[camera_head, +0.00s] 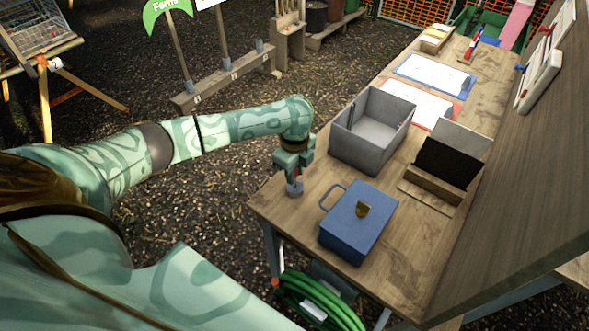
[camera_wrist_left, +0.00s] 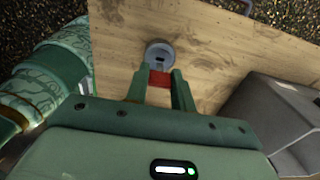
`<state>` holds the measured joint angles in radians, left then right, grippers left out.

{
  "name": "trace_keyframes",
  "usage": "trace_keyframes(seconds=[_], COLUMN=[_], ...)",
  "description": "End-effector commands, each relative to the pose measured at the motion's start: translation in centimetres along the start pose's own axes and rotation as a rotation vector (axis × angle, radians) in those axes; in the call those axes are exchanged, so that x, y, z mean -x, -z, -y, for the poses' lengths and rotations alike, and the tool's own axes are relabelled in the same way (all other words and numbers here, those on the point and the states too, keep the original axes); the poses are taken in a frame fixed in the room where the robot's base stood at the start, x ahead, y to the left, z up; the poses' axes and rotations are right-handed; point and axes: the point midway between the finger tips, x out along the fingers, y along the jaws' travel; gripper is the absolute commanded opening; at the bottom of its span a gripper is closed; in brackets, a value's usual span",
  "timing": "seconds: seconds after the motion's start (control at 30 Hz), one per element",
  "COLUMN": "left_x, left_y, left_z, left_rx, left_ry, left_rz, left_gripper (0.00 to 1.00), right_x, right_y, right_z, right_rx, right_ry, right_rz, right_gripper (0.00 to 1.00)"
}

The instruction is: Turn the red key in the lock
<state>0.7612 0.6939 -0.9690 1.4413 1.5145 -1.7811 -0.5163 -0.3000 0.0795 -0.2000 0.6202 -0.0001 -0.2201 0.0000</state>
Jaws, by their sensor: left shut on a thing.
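The lock (camera_wrist_left: 159,53) is a grey round disc with a dark slot in its face. It sits at the near left corner of the wooden bench, and it also shows in the head view (camera_head: 295,191). My left gripper (camera_head: 293,178) points down just above it. In the left wrist view its fingers (camera_wrist_left: 160,88) are shut on the red key (camera_wrist_left: 159,79). The key's red part lies between the fingertips, close to the disc's edge. The dark slot shows uncovered. The key's shaft is hidden, and I cannot tell whether the key touches the lock. My right gripper is not in view.
A blue box (camera_head: 352,232) with a handle and brass latch (camera_head: 363,208) stands right of the lock on the bench (camera_head: 412,246). A grey open bin (camera_head: 352,145) and a black panel (camera_head: 447,163) stand behind. A green hose (camera_head: 318,305) hangs below the front edge.

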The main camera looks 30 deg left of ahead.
Motion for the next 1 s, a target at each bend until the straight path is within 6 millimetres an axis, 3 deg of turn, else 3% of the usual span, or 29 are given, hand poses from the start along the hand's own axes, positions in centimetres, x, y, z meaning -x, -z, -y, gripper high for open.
trace_keyframes(seconds=[1.0], left_x=[-1.9], left_y=[0.0], left_z=[0.0], left_rx=[-0.001], left_ry=[-0.001], left_rz=[0.0], left_gripper=[0.0], right_x=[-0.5], right_y=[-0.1], right_z=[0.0], right_rx=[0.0], right_ry=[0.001], right_rz=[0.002], right_gripper=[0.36])
